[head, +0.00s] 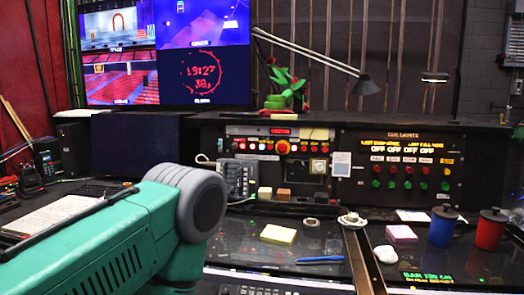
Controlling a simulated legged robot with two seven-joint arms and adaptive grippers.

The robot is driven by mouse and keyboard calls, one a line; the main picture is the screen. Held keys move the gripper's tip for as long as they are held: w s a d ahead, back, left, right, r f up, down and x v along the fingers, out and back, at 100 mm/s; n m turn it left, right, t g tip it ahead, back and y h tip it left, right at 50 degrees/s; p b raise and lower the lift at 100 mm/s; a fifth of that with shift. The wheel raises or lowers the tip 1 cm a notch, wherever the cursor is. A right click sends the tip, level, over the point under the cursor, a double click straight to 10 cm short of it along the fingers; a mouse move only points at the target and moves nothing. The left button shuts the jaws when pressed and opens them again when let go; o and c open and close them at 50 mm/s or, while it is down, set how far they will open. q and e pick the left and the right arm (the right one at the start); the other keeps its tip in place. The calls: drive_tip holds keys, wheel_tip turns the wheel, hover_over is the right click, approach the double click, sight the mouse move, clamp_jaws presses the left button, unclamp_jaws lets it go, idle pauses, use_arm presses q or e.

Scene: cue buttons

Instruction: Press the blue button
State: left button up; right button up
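Two dark control panels stand at the back of the desk. The left panel (278,147) carries a row of small lit buttons, mostly red and orange, with a larger red button (282,147) among them. The right panel, the cue light panel (400,165), has yellow lettering, "OFF" labels, and rows of red and green buttons (408,184). I cannot make out a blue button on either panel at this size. Neither of my grippers shows in the head view.
A green and grey part of my body covers the lower left. On the dark glossy desk (330,245) lie a yellow note pad (278,234), blue pen (320,259), pink pad (401,233), blue mug (442,227) and red mug (490,230). A lamp (365,86) overhangs the panels.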

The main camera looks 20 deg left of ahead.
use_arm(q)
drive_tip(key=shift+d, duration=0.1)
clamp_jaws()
